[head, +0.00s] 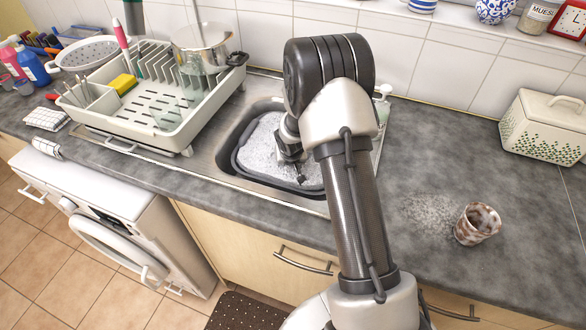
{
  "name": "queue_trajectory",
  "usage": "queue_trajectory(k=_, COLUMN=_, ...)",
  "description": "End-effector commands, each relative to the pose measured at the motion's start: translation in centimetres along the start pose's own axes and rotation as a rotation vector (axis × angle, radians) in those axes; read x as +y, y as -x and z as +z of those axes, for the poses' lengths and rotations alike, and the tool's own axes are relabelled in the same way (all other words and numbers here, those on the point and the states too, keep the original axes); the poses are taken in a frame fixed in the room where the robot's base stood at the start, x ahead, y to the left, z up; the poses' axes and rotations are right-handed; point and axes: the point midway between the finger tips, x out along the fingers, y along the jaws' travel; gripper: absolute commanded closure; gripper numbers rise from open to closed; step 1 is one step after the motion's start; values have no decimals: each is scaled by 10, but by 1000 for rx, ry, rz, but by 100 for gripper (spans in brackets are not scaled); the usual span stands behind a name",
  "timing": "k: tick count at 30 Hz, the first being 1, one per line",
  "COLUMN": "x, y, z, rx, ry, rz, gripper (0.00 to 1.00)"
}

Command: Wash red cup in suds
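A reddish-brown cup (477,224) with whitish patches stands upright on the grey counter at the right, apart from my gripper. White suds (262,142) fill a dark basin (240,168) set in the metal sink. My gripper (301,178) points down over the right part of the suds. My arm hides much of the sink's right side. The fingers are small and dark, so I cannot tell whether they are open or shut, or whether they touch the suds.
A white dish rack (150,140) with plates, glasses and a yellow sponge (123,84) stands left of the sink, with a steel pot (203,45) behind. A cream bread bin (545,127) is at the back right. A pale speckled patch (425,210) lies left of the cup.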

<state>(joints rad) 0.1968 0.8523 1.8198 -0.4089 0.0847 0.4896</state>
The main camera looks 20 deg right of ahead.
Motion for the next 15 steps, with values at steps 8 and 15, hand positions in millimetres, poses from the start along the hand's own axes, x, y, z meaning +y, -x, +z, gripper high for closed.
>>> queue_trajectory(k=8, x=18, y=5, z=8, rx=0, ry=-3, rz=1, gripper=69)
queue_trajectory(k=15, x=30, y=7, z=14, rx=2, ry=-2, rz=0, gripper=69)
